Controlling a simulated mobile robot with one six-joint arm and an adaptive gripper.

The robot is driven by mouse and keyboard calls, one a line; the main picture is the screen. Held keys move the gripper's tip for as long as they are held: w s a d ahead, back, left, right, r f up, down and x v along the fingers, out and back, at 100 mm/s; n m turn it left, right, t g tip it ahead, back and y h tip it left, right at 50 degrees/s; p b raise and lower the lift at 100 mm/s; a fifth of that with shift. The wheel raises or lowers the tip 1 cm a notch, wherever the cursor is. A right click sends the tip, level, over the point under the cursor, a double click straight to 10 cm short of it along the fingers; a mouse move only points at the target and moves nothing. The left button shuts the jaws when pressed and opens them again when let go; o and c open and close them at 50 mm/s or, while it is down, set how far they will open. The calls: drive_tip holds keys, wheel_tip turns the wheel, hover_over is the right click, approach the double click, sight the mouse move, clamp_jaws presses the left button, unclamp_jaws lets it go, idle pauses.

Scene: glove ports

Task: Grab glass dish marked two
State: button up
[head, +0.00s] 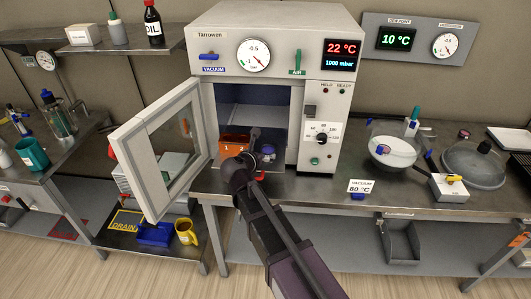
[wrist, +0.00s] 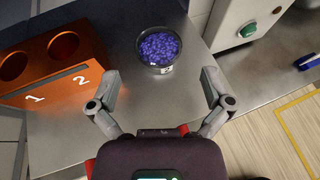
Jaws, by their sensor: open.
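A small round glass dish (wrist: 160,46) full of purple-blue beads stands upright on a grey metal surface in the wrist view. It has a small white label on its near side, too small to read surely. In the head view the dish (head: 267,150) shows at the open oven's mouth, partly behind my arm. My gripper (wrist: 160,74) is open and empty, its fingers spread wide on the near side of the dish, with no clear contact. An orange block (wrist: 52,62) with two round holes, marked 1 and 2, sits left of the dish; both holes look empty.
The vacuum oven (head: 270,60) has its glass door (head: 160,150) swung open to the left. A control panel with a green knob (wrist: 248,30) is right of the dish.

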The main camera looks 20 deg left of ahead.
sight(271, 147)
drive_tip(key=shift+f+b+x, duration=0.1)
drive_tip(key=shift+b+x, duration=0.5)
drive_tip(key=shift+x, duration=0.7)
drive_tip(key=shift+f+b+x, duration=0.15)
drive_tip(key=shift+b+x, duration=0.45)
drive_tip(key=shift+x, duration=0.7)
drive_tip(key=shift+s+a, duration=0.1)
drive_tip(key=c, duration=1)
drive_tip(key=shift+r, duration=0.2)
wheel_tip(271, 147, up, 4)
drive_tip(key=p, duration=0.4)
drive_tip(key=shift+f, duration=0.25)
drive_tip(key=s+a+r+p, duration=0.1)
drive_tip(key=s+a, duration=0.1)
drive_tip(key=s, duration=1.3)
drive_tip(key=shift+s+a, duration=0.35)
drive_tip(key=shift+s, duration=0.05)
